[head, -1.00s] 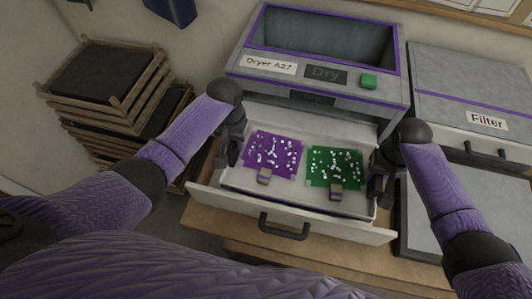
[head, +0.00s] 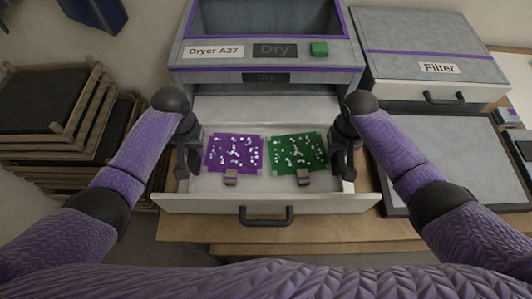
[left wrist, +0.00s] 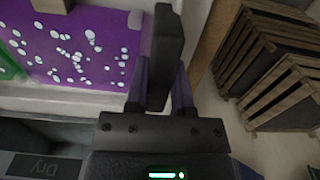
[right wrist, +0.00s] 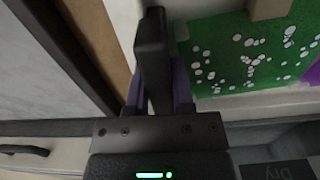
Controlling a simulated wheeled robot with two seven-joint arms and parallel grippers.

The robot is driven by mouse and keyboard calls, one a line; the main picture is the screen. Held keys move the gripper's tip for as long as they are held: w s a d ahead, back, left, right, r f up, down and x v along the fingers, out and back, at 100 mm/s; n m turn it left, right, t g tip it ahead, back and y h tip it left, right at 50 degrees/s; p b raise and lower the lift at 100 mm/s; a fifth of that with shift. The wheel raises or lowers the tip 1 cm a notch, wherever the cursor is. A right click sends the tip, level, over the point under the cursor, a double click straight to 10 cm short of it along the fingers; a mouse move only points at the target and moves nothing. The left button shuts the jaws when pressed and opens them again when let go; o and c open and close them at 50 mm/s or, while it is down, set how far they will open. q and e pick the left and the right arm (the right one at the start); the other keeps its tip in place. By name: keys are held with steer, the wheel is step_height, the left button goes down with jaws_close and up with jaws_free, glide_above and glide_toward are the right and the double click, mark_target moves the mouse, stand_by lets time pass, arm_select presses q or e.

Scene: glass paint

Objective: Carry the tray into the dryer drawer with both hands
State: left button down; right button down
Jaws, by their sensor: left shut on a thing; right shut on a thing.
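The pale tray (head: 266,186) lies level over or in the pulled-out dryer drawer (head: 330,205); I cannot tell if it rests on the drawer floor. It carries a purple speckled panel (head: 234,153) and a green speckled panel (head: 298,151), each with a small brown block at its near edge. My left gripper (head: 190,163) is shut on the tray's left side, and my right gripper (head: 342,163) is shut on its right side. The wrist views show the dark fingers beside the purple panel (left wrist: 80,40) and the green panel (right wrist: 240,55); the grip points are hidden.
The dryer (head: 225,72) with its green button (head: 319,48) stands behind the drawer. A filter box (head: 430,50) and a grey flat panel (head: 440,160) are at the right. Stacked wooden racks (head: 55,110) stand at the left. The drawer handle (head: 266,216) faces me.

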arm_select(q)
steer(key=shift+c, duration=2.4)
jaws_free()
steer(key=shift+f, duration=0.2)
arm_select(e)
steer(key=shift+c, duration=2.4)
jaws_free()
steer(key=shift+f, duration=0.25)
arm_select(q)
steer(key=shift+r, duration=0.1)
arm_select(e)
steer(key=shift+r, duration=0.1)
step_height(320, 180, up, 12)
steer(key=shift+f, duration=0.1)
arm_select(q)
step_height(320, 180, up, 12)
step_height(320, 180, up, 3)
steer(key=p, duration=0.3)
steer(key=shift+f, duration=0.2)
arm_select(e)
steer(key=shift+r, duration=0.75)
